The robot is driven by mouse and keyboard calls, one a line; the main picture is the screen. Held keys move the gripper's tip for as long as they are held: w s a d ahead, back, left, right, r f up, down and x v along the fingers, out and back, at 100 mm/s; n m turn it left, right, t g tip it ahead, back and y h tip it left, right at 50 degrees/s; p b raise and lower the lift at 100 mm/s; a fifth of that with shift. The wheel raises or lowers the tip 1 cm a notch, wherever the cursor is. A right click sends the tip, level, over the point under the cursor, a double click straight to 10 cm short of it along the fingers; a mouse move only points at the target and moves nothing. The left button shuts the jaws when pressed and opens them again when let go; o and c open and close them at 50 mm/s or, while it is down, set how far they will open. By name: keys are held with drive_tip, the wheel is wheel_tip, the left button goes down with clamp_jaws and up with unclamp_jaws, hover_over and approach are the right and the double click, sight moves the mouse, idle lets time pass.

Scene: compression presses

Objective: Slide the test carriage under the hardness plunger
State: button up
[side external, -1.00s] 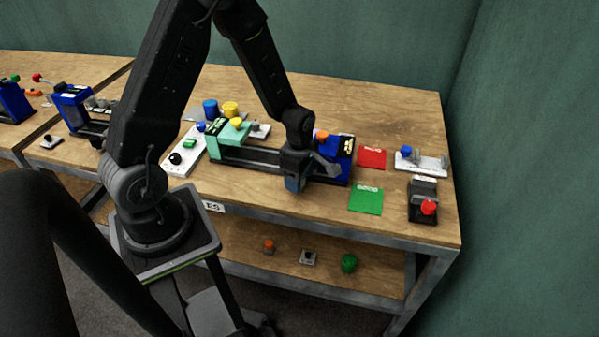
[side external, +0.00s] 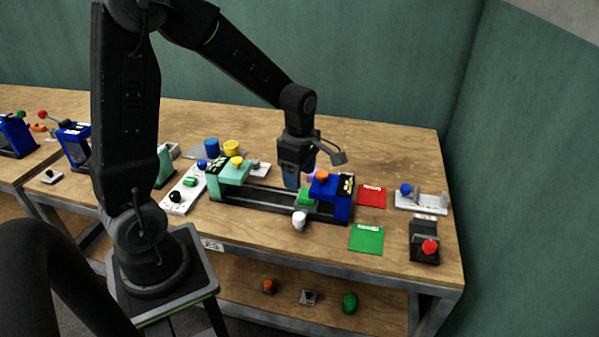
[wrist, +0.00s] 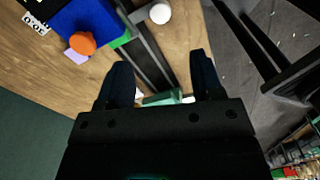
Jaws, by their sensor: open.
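A dark two-rail track (side external: 262,197) runs between a teal press (side external: 234,172) with a yellow knob at its left end and a blue press (side external: 340,190) with an orange knob at its right. A green carriage block (side external: 306,197) sits on the track against the blue press. A white knob (side external: 299,220) stands at the track's front edge near it. My gripper (side external: 292,184) is above the track, left of the carriage, open and empty. In the wrist view the fingers (wrist: 158,80) are apart over the rails, with the green block (wrist: 122,40) and white knob (wrist: 160,12) beyond. I cannot tell which press holds the plunger.
A red mat (side external: 371,196), a green mat (side external: 366,239) and a black box with a red button (side external: 425,240) lie to the right. A white control panel (side external: 184,190) stands left of the teal press.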

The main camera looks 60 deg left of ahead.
drive_tip(key=n+y, duration=1.4)
drive_tip(key=n, duration=1.6)
approach(299, 216)
drive_tip(key=shift+h, duration=0.3)
drive_tip(key=x, duration=1.2)
drive_tip(key=shift+a+r, duration=0.1)
drive_tip(key=shift+r, duration=0.15)
